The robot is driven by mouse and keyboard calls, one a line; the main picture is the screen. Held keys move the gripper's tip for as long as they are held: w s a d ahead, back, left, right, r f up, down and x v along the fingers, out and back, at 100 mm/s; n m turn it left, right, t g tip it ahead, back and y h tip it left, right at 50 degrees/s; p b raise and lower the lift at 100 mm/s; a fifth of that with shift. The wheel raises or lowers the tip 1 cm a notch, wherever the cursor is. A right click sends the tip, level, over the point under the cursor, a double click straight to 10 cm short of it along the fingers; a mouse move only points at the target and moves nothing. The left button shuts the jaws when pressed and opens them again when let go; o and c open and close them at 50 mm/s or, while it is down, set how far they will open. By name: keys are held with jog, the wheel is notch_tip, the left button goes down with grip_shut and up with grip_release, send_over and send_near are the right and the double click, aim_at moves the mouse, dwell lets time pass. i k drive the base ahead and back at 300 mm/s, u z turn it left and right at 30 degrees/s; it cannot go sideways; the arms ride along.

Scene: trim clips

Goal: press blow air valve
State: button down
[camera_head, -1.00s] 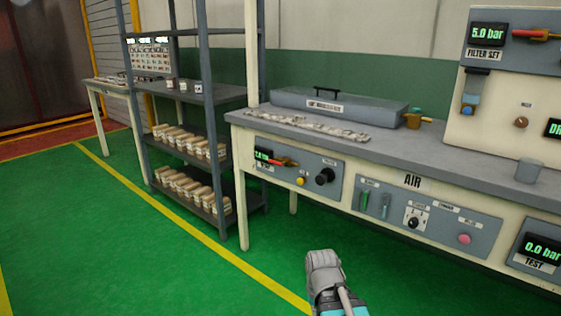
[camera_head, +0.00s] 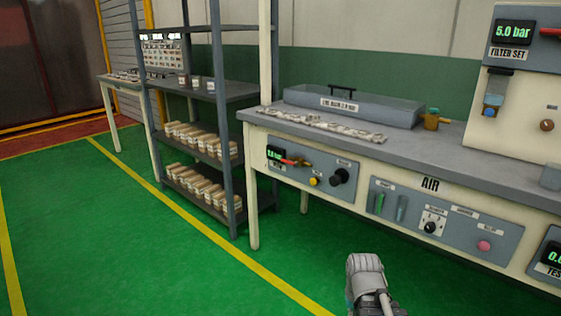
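The left control panel (camera_head: 310,172) on the bench front has a small green readout, a red lever (camera_head: 290,162), a yellow button (camera_head: 315,181) and a black knob (camera_head: 339,177). The AIR panel (camera_head: 460,234) to its right has green and blue-grey tubes, a black selector knob (camera_head: 430,227) and a pink button (camera_head: 484,246). The small labels are unreadable, so I cannot tell which control is the blow air valve. A grey part of my arm shows at the bottom, apart in the picture from both panels; my gripper's fingers are not in view.
The bench top (camera_head: 447,160) holds a lidded grey tray (camera_head: 355,112), a row of small pieces and a brass fitting (camera_head: 431,121). A shelf rack (camera_head: 228,148) with several boxes stands at left. The green floor (camera_head: 110,240) in front is clear.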

aim_at(293, 164)
jog(key=z, duration=0.1)
jog(key=i, duration=1)
jog(key=u, duration=0.1)
